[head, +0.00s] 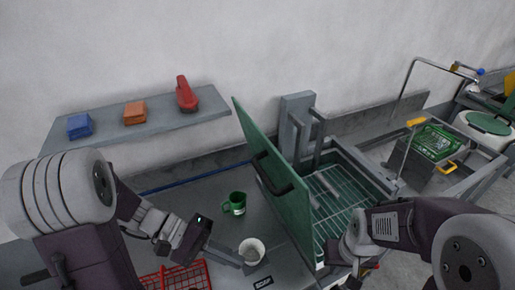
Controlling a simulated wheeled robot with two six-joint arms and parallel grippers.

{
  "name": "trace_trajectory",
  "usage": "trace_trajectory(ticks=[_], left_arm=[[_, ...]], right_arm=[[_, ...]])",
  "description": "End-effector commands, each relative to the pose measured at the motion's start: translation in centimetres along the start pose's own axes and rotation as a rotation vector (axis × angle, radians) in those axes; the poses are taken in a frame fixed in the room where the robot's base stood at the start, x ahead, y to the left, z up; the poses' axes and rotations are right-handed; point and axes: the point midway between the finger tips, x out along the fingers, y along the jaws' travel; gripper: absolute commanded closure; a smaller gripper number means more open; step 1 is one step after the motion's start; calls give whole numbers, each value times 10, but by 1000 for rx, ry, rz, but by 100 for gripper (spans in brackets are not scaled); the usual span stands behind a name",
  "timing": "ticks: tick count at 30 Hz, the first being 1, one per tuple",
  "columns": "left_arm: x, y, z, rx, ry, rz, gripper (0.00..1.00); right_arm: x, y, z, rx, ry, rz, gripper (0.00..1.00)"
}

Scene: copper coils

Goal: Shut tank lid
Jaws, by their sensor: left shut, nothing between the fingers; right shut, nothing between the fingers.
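The tank lid (285,203) is a green panel standing open, steeply tilted, along the left side of the tank (378,187). A dark handle (272,178) is on its left-facing side. The open tank shows a wire rack inside. My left gripper (238,261) is shut and empty, low over the counter left of the lid and apart from it, its tip by a white cup. My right gripper (343,252) is shut and empty at the tank's near end, right of the lid's lower near part. Whether it touches the lid or tank I cannot tell.
A white cup (253,249), a green mug (235,204) and a red basket (178,277) stand on the counter left of the lid. A wall shelf (160,128) holds blue, orange and red items. A green basket (432,143) sits at right beyond the tank.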

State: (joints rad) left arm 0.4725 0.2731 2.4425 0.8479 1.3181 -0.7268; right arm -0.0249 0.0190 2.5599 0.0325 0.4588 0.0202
Motion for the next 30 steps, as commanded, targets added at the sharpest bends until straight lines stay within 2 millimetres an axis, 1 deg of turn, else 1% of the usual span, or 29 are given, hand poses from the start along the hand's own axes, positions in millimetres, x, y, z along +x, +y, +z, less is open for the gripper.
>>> trace_trajectory(ticks=[1, 2, 3, 4, 6, 7, 9, 12, 14, 17, 30], left_arm=[[-28, 43, -12, 35, 61, 241, 100], [-47, 66, -20, 79, 112, 377, 100], [-75, 89, -30, 141, 187, 529, 100], [-95, 101, -35, 185, 242, 619, 100], [-133, 118, -43, 272, 354, 764, 100], [-145, 121, -45, 300, 392, 804, 100], [-161, 126, -47, 342, 445, 859, 100], [-166, 128, -47, 358, 462, 876, 100], [-165, 130, -47, 357, 459, 875, 100], [-159, 139, -48, 355, 453, 873, 100], [-107, 214, -68, 352, 448, 869, 100]], right_arm=[[-9, 0, -1, 0, 0, 0, 100], [-10, 0, -1, 0, 0, 0, 100], [-12, 0, -1, 0, 0, 0, 100], [-13, 0, -1, 0, 0, 0, 100], [-14, 0, -2, 0, 0, 0, 100], [-14, 0, -2, 0, 0, 0, 100], [-15, 0, -2, 0, 0, 0, 100], [-14, 0, -1, 0, 0, 0, 100], [-15, 0, -2, 0, 0, 0, 100], [-22, 0, -2, 0, 0, 0, 100], [-67, -1, -7, 0, 0, 0, 100]])
